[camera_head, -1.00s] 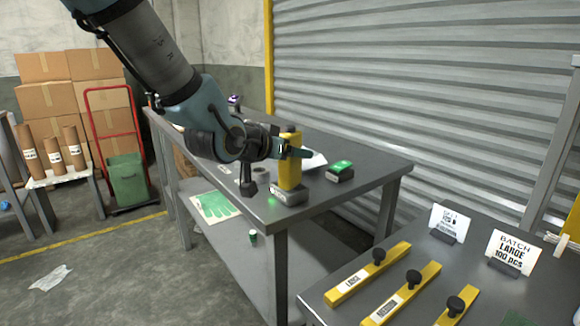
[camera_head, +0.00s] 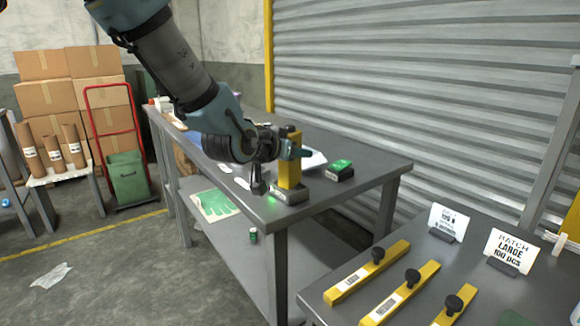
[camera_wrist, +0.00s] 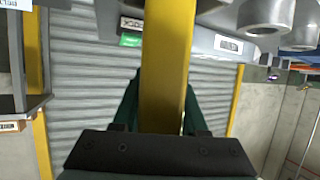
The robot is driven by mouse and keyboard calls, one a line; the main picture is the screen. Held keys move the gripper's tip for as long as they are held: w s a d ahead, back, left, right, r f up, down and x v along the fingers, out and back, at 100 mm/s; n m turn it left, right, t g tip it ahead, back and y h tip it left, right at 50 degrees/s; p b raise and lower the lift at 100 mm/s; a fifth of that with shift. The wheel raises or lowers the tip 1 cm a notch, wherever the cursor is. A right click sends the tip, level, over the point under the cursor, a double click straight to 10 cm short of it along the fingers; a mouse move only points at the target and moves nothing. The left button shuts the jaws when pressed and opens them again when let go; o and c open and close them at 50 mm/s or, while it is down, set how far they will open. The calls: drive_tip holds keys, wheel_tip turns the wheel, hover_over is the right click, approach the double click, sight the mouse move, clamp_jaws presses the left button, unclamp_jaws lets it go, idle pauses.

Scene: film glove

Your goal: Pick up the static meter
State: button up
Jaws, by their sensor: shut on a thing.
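The static meter appears to be the upright yellow body (camera_head: 290,172) with a black knob on top and a grey base (camera_head: 290,193) with a small green light. It stands near the front corner of the grey table. My gripper (camera_head: 293,152) is shut on the upper part of the yellow body, below the knob. In the wrist view, the yellow body (camera_wrist: 166,65) runs upright between my two green fingers (camera_wrist: 162,115). Its base is not visible there. I cannot tell whether the base touches the table.
A green-topped black device (camera_head: 340,169) lies on the table (camera_head: 375,165) just right of the meter. A white sheet is behind it. Another table at right holds yellow bars (camera_head: 367,273) with black knobs and label cards (camera_head: 508,255). A lower shelf holds a green glove print (camera_head: 216,204).

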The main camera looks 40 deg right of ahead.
clamp_jaws()
drive_tip(key=shift+r, duration=0.1)
